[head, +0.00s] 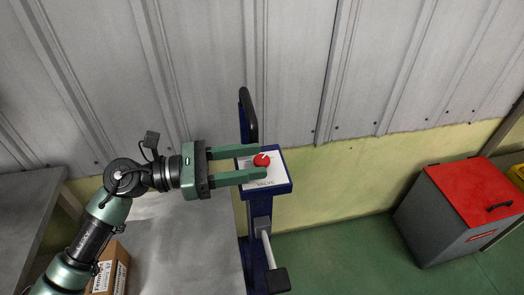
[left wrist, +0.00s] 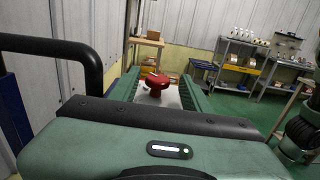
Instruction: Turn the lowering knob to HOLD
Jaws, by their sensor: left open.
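The lowering knob (head: 261,160) is a round red knob with a small light mark, on a white plate labelled VALVE (head: 268,178) on top of a blue post (head: 259,207). My left gripper (head: 253,163) is open, its green fingers reaching from the left on either side of the plate's left part, with their tips near the knob. In the left wrist view the red knob (left wrist: 157,80) stands between the two fingers, with space on both sides. The knob's setting and the HOLD mark cannot be read. My right gripper is not in view.
A dark upright handle (head: 248,112) rises behind the plate, close to the fingers. A metal table (head: 180,245) with a cardboard box (head: 107,275) lies below my left arm. A grey bin with a red lid (head: 475,190) stands at the right. Green floor between is clear.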

